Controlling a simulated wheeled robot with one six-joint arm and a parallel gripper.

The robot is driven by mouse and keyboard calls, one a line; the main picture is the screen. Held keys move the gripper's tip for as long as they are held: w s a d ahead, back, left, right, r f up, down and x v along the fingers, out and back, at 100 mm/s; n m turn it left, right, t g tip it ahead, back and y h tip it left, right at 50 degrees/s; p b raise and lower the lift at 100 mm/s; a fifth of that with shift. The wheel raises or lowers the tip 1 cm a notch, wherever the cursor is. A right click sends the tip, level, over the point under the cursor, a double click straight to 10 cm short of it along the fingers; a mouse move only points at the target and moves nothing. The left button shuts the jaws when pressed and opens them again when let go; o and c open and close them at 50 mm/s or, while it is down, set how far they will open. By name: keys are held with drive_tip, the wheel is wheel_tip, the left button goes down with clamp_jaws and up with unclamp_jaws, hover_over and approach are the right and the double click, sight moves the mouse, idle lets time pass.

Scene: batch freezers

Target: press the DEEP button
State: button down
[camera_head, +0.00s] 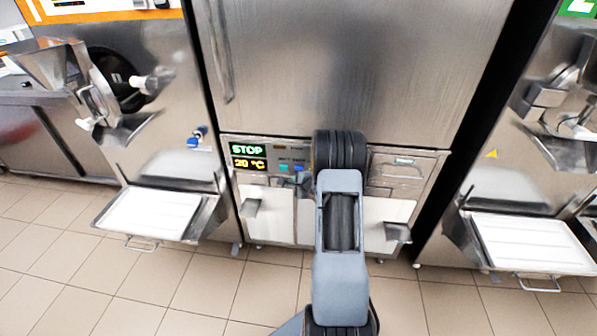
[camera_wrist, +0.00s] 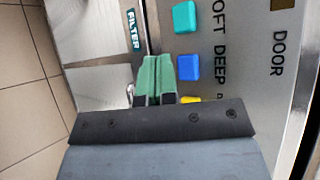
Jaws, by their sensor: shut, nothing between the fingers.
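The DEEP button is the blue square button (camera_wrist: 188,67) beside the word DEEP on the metal panel in the wrist view. It also shows as a small blue patch (camera_head: 299,168) in the head view, just left of my arm. My gripper (camera_wrist: 161,60) has its two green fingers together, with nothing between them. In the wrist view its tips are just left of the blue button; I cannot tell whether they touch the panel. My arm hides most of the gripper in the head view.
A teal button (camera_wrist: 185,17) sits above the blue one in the wrist view, and a yellow button (camera_wrist: 190,99) is partly hidden below. A display (camera_head: 248,157) reads STOP and 20 °C. Machines with trays (camera_head: 150,214) stand on both sides. The tiled floor in front is clear.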

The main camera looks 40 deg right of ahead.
drive_tip(key=shift+w+d, duration=0.7)
drive_tip(key=shift+w, duration=0.05)
drive_tip(key=shift+w+d+p, duration=0.65)
drive_tip(key=shift+p, duration=0.15)
idle(2.5)
drive_tip(key=shift+s+a+r, duration=0.1)
idle(0.4)
drive_tip(key=shift+s+a+p, duration=0.3)
drive_tip(key=shift+s+a, duration=0.25)
drive_tip(key=s+a, duration=0.1)
drive_tip(key=s+a+p, duration=0.1)
drive_tip(key=s+a, duration=0.1)
drive_tip(key=shift+s+a, duration=0.2)
drive_tip(key=shift+s, duration=0.1)
idle(0.3)
idle(0.8)
